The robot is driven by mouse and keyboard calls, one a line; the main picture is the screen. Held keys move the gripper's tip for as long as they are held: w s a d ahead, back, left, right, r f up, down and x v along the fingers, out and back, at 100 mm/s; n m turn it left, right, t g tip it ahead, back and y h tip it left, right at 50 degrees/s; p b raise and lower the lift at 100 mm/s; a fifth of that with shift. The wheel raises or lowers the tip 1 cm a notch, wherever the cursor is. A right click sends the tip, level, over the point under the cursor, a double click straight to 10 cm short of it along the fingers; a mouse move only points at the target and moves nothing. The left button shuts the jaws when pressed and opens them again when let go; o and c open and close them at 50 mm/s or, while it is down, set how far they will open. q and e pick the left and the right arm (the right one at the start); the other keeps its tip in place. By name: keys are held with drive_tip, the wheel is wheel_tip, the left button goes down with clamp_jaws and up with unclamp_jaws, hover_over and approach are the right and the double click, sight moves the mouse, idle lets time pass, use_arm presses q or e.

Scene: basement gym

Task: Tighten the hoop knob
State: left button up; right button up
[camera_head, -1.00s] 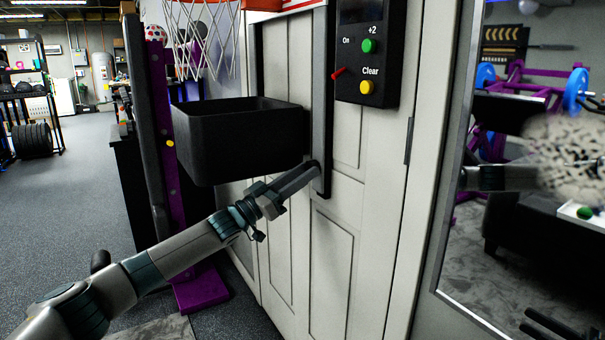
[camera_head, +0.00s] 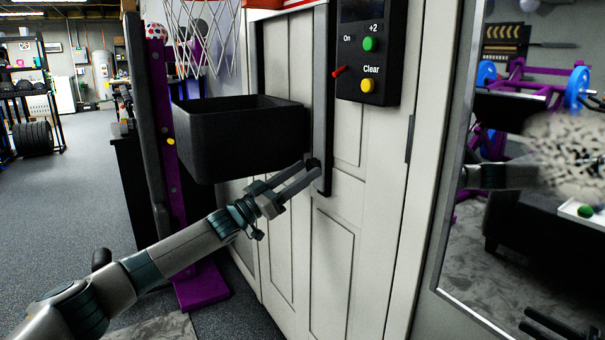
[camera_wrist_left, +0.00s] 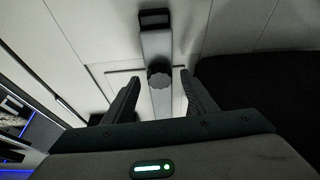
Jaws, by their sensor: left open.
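The hoop knob (camera_wrist_left: 158,77) is dark, round and scalloped, and sits on the grey vertical bar (camera_wrist_left: 161,103) in the left wrist view. In the head view the bar (camera_head: 322,95) runs down the white door, and the knob (camera_head: 313,163) shows only partly near its lower end. My left gripper (camera_head: 312,170) is open with its fingertips at the knob. In the wrist view its fingers (camera_wrist_left: 160,80) appear on either side of the knob, with gaps; I cannot tell whether the knob is fully between them.
A black bin (camera_head: 240,140) is close above my left forearm. The hoop net (camera_head: 203,40) hangs above it. A black control box (camera_head: 371,60) with buttons is on the door, upper right. A mirror (camera_head: 540,240) stands at the right. Open floor (camera_head: 70,210) lies to the left.

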use_arm(q)
drive_tip(key=p+v, duration=0.1)
drive_tip(key=v, duration=1.6)
use_arm(e)
drive_tip(key=f+g, duration=0.1)
drive_tip(key=f, duration=0.2)
drive_tip(key=f+g+h, duration=0.1)
drive_tip(key=shift+w+d+f+g, duration=0.15)
drive_tip(key=shift+w+d+g, duration=0.15)
drive_tip(key=shift+d, duration=0.05)
use_arm(q)
drive_tip(key=shift+a+f, duration=0.1)
drive_tip(key=shift+f, duration=0.05)
